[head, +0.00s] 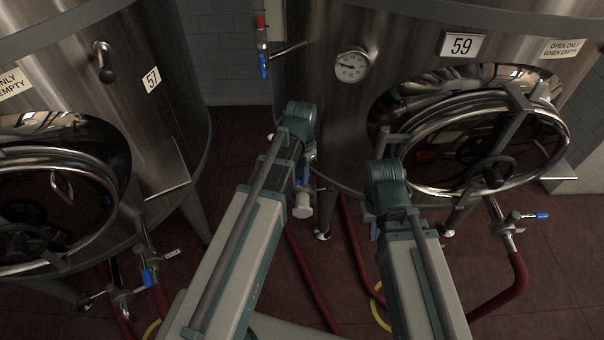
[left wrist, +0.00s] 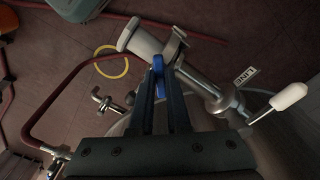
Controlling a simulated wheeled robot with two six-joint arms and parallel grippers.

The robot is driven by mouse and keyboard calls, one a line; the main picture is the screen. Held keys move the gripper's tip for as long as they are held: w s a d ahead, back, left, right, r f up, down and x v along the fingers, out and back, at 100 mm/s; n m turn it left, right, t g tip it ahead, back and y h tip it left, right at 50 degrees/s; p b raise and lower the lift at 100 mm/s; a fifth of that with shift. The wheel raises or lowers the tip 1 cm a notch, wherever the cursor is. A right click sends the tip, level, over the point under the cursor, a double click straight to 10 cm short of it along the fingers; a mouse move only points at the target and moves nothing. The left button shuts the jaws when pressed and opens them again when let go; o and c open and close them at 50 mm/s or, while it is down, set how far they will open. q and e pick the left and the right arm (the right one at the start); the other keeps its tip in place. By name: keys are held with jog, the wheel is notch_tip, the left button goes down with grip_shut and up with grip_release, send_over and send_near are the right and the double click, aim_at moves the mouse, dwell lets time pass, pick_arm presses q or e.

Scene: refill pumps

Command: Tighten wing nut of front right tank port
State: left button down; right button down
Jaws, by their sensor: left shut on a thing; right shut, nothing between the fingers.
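Tank 59 (head: 310,70) stands at the right in the head view. Its low outlet with a pale end piece (head: 301,206) shows beside my left wrist. In the left wrist view, a metal clamp (left wrist: 174,46) sits around the joint between a white fitting (left wrist: 140,40) and a metal pipe piece. My left gripper (left wrist: 158,78) is shut on the clamp's blue wing nut (left wrist: 158,62). In the head view, my left gripper (head: 308,168) is mostly hidden by its wrist. My right gripper (head: 375,230) is shut and empty beneath its wrist, its fingers largely hidden.
Tank 57 (head: 150,130) stands at the left. A red hose (head: 357,250) runs down in front of tank 59. A blue-handled valve (head: 512,222) stands at the right. A white-tipped lever (left wrist: 288,97) and LINE tag (left wrist: 246,77) lie right of my left fingers.

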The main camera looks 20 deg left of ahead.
pick_arm(q)
jog(key=m, duration=0.3)
jog(key=shift+m, duration=2.2)
jog(key=c, duration=0.9)
grip_release()
jog(key=shift+r, duration=0.1)
notch_tip(320, 180, up, 14)
jog(key=p, duration=1.4)
jog(key=shift+a, duration=0.1)
